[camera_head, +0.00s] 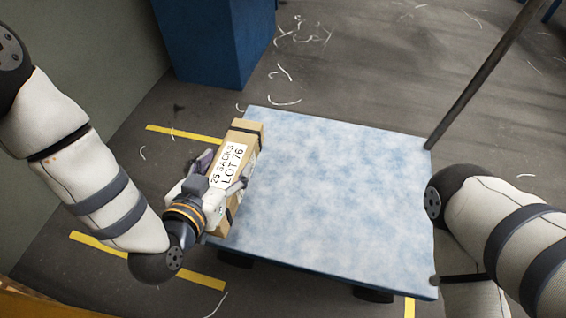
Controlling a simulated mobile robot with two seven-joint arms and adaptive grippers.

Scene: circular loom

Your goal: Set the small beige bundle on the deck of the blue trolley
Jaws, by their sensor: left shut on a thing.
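The beige bundle (240,140) is a long block with dark straps near its ends and a white label reading "25 SACKS LOT 76". My left gripper (221,175) is shut on the bundle, with a finger on each side of it. The bundle is over the left edge of the blue trolley (340,190). Whether it touches the deck or hangs just above it, I cannot tell. The trolley's deck is flat, mottled light blue and otherwise bare. My right arm shows at the right edge, and its gripper is not in view.
A dark pole (480,80) rises at the deck's far right corner. A dark blue block (215,40) stands behind the trolley to the left. Yellow floor stripes (185,134) and pale thread scraps lie on the grey floor. The middle and right of the deck are free.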

